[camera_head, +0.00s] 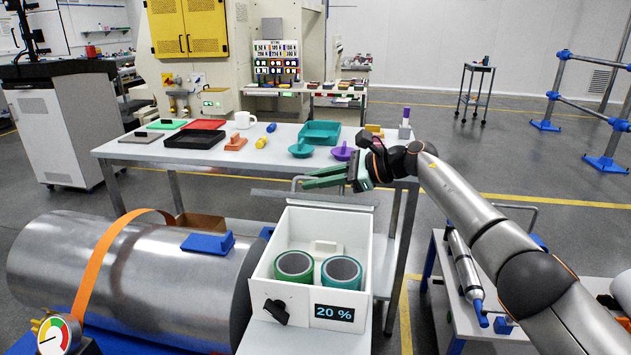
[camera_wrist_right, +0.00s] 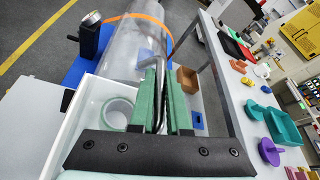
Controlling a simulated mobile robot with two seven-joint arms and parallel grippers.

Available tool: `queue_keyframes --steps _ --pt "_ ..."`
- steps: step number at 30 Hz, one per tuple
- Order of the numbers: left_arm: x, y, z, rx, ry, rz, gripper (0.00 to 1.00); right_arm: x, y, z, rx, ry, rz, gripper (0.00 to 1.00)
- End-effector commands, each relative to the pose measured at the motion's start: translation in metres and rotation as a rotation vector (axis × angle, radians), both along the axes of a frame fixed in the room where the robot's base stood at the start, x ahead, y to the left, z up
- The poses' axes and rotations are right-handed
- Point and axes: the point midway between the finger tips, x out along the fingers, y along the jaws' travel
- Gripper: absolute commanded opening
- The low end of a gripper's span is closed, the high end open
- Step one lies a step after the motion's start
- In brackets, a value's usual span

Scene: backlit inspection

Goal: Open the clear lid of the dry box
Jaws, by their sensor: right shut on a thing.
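A metal bar handle (camera_head: 297,183) is at the lid's edge. My right gripper (camera_head: 318,178) has green fingers, shut on this handle. In the right wrist view the dark bar (camera_wrist_right: 159,90) runs between the fingers (camera_wrist_right: 162,105). My left gripper is not in view.
A large metal cylinder (camera_head: 130,275) with an orange strap lies left of the box. Behind, a table (camera_head: 215,157) holds trays, a mug and small parts. A cart (camera_head: 460,315) with a metal canister stands to the right.

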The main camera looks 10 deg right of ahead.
Motion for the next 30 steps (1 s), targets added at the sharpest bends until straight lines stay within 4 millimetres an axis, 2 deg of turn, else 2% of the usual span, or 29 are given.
queue_keyframes --steps 20,21,23,24,30 --pt "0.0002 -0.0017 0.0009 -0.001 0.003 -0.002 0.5 0.004 -0.0023 0.0036 0.006 0.018 -0.002 0.0" --pt "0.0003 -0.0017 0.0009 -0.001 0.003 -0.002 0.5 0.004 -0.0023 0.0036 0.006 0.018 -0.002 0.18" --pt "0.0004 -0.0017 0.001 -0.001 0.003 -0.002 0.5 0.0039 -0.0022 0.0036 0.006 0.018 -0.002 0.25" --pt "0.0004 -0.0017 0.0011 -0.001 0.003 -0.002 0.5 0.0039 -0.0022 0.0035 0.006 0.018 -0.002 0.27" --pt "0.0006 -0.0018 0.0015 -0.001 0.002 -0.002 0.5 0.0038 -0.0019 0.0038 0.006 0.018 -0.001 0.27"
